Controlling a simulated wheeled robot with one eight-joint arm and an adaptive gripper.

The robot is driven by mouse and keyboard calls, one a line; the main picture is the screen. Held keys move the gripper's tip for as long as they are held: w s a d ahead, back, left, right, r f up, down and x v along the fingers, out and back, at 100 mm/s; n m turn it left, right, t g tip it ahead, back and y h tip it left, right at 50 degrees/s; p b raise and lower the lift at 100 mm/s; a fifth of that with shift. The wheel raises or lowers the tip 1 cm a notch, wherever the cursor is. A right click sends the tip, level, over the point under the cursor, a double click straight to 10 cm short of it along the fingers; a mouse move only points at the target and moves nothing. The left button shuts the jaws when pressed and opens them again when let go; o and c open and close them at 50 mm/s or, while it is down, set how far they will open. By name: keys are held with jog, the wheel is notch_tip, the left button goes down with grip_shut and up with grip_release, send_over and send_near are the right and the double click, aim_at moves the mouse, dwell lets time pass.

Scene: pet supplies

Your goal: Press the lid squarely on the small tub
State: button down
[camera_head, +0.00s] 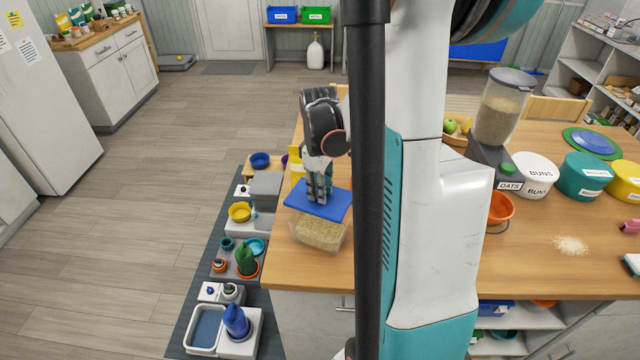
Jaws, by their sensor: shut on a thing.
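The flat blue rectangular lid (299,198) is at the left end of the wooden table. My gripper (319,197) points down and is shut on the lid from above; its fingertips hide the grip point. The small clear tub (320,238), filled with beige grain, stands on the table under the lid. The lid covers the tub's back part from this view, and the tub's front side shows below the lid's front edge. I cannot tell whether the lid touches the rim all round.
My arm and column hide the table's middle. A grey device (264,190) and a yellow item (296,160) are near the lid. An orange bowl (500,208), a dispenser (500,110) and labelled tubs (536,176) stand right. Pet bowls sit on the dark mat (200,270) left.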

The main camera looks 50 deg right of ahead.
aim_at(320, 206)
jog(key=shift+f, duration=0.15)
jog(key=shift+d+f+b, duration=0.1)
jog(key=shift+f+b, duration=2.75)
jog(key=shift+f, duration=0.25)
jog(key=shift+f+b, duration=0.15)
jog(key=shift+b, duration=0.25)
jog(key=c, duration=0.8)
grip_release()
jog(key=shift+c, duration=0.2)
jog(key=shift+r+p, duration=2.45)
jog(key=shift+r, duration=1.1)
